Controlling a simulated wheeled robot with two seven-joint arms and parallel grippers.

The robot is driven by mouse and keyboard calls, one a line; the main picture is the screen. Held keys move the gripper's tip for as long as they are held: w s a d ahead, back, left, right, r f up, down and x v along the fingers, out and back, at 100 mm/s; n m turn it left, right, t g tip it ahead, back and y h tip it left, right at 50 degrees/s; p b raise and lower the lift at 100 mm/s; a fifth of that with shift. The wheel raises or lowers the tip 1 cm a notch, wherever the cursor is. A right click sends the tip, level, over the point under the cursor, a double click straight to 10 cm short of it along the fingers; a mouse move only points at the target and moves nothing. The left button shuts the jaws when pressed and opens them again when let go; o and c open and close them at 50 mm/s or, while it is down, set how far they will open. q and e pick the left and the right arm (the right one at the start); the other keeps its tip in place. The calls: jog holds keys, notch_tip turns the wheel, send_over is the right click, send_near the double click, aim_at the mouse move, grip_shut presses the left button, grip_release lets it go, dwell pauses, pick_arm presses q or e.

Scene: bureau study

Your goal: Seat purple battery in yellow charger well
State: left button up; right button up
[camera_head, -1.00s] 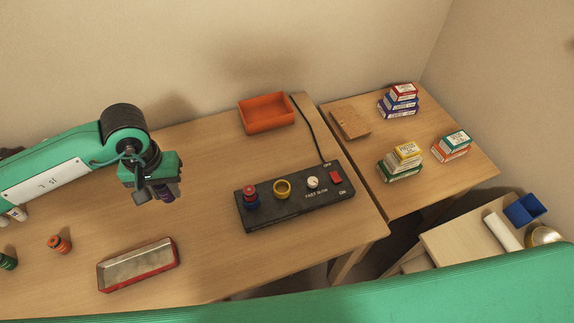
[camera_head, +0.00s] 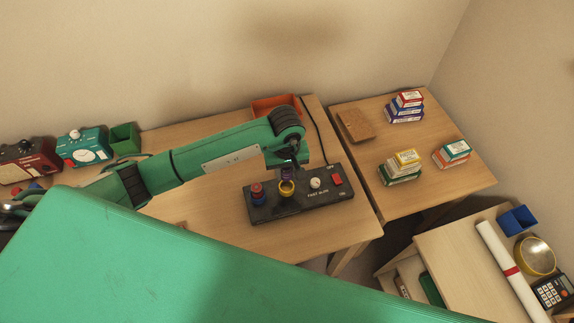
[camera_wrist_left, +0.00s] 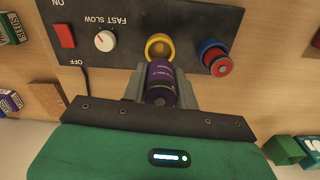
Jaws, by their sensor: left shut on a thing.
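The purple battery (camera_wrist_left: 161,84) is held between the fingers of my left gripper (camera_wrist_left: 160,88) in the left wrist view. In the head view the battery (camera_head: 288,170) shows just below the gripper (camera_head: 288,165), over the charger. The yellow charger well (camera_wrist_left: 159,46) is a ring on the black charger (camera_wrist_left: 135,15), and it also shows in the head view (camera_head: 287,188). The battery's far end overlaps the near rim of the well in the wrist view; I cannot tell whether it touches. My right gripper is not in view.
A red battery stands in the blue well (camera_head: 258,195) left of the yellow one. A white knob (camera_head: 315,183) and red switch (camera_head: 338,181) lie to the right. An orange tray (camera_head: 275,104) sits behind my arm. Stacked boxes (camera_head: 404,107) stand on the right-hand table.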

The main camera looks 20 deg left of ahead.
aim_at(286, 191)
pick_arm(q)
jog(key=shift+f, duration=0.6)
jog(key=shift+f+b, duration=1.5)
jog(key=shift+f, duration=0.8)
jog(key=shift+s+f, duration=0.2)
jog(key=shift+s, duration=0.05)
jog(key=shift+s+f, duration=0.15)
jog(key=shift+f, duration=0.05)
jog(key=shift+b, duration=0.4)
jog(key=shift+d, duration=0.1)
jog(key=shift+b, duration=0.3)
jog(key=shift+r, duration=0.4)
